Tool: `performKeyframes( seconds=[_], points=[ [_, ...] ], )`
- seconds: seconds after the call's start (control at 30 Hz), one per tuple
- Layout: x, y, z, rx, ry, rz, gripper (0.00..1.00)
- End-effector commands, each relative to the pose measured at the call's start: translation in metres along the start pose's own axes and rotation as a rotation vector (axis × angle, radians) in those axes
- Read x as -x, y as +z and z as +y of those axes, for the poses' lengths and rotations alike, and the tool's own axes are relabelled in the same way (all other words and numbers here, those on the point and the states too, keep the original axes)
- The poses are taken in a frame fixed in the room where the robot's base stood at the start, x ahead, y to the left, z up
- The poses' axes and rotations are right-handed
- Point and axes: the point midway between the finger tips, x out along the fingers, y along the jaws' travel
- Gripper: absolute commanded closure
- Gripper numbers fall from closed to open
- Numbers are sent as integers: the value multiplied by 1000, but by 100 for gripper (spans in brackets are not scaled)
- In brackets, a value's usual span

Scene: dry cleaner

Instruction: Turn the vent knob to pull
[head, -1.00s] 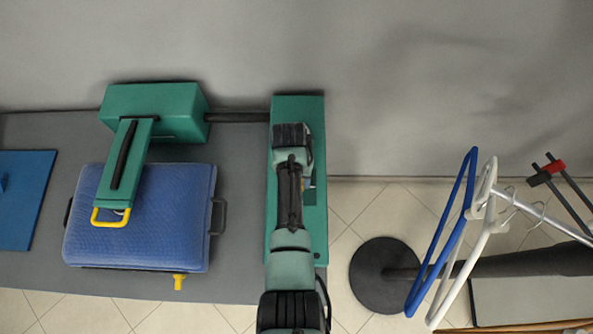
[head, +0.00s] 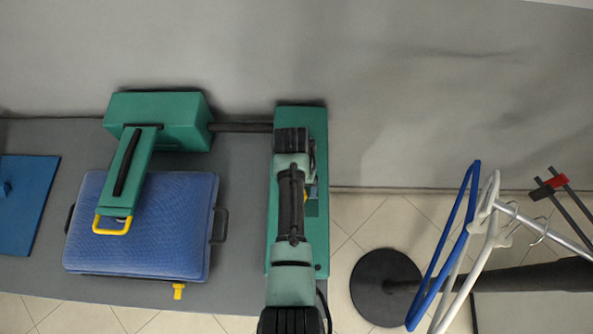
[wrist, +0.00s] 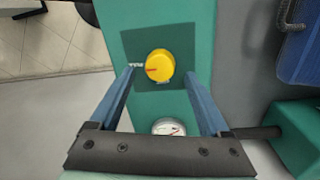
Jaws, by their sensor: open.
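The yellow vent knob (wrist: 160,65) sits on a dark square plate (wrist: 130,42) on the green box in the wrist view. A red pointer mark on the knob points left, towards a small white label (wrist: 136,65). Another small label shows just below the knob; both are too small to read surely. My gripper (wrist: 160,73) is open, its two blue fingers apart on either side of the knob, with visible space between. I cannot tell whether the fingertips are level with it.
A round white gauge (wrist: 168,127) lies between my fingers, nearer the palm. The green box (head: 313,240) stands at the table's right end. A blue pressing pad (head: 165,235) and a green press head (head: 160,110) are to its left. A hanger rack stands right.

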Motion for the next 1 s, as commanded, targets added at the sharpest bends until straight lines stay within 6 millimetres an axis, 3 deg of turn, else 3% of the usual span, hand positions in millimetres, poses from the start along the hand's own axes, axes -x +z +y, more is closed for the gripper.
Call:
performKeyframes(
  seconds=[0.3,0.5,0.7,1.0],
  points=[
    [64,-1,-1,1,-2,6,20],
    [95,-1,0,0,-1,3,20],
    [106,0,0,0,-1,1,20],
    [106,0,0,0,0,1,20]
  ],
)
